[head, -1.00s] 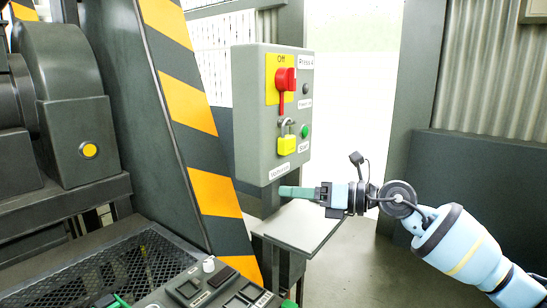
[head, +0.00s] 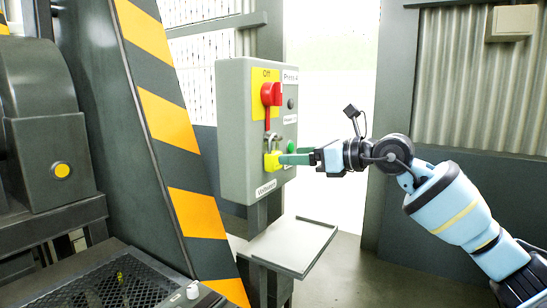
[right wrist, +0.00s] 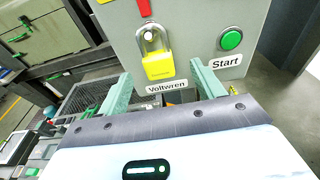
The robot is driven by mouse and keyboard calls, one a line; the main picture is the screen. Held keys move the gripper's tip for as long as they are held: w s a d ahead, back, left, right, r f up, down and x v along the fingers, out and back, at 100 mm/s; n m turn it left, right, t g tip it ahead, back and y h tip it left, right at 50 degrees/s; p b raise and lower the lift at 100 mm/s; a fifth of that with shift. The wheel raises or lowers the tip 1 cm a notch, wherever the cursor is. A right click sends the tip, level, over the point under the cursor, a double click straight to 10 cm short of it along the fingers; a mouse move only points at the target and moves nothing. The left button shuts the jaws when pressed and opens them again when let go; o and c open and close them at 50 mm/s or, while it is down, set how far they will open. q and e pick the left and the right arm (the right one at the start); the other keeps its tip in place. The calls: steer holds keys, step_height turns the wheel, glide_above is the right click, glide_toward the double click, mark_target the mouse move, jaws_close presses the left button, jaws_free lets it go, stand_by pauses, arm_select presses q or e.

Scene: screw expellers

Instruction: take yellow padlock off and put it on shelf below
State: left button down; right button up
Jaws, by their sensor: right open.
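The yellow padlock (head: 271,162) hangs by its metal shackle below the red switch (head: 271,94) on the grey control box (head: 235,150). It also shows in the right wrist view (right wrist: 158,67), upright above the "Voltwren" label. The grey shelf (head: 295,247) below the box is bare. My left gripper is not in view.
A green Start button (head: 291,147) sits on the box right of the padlock, close to my right fingers. A yellow-black striped post (head: 165,120) stands left of the box. A doorway and open floor lie behind my right arm.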

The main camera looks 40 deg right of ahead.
mark_target(274, 152)
steer(key=shift+a+p+x, duration=0.2)
steer(key=shift+p+x, duration=0.45)
steer(key=shift+x, duration=1.9)
steer(key=shift+s+r, duration=0.1)
steer(key=c, duration=1.1)
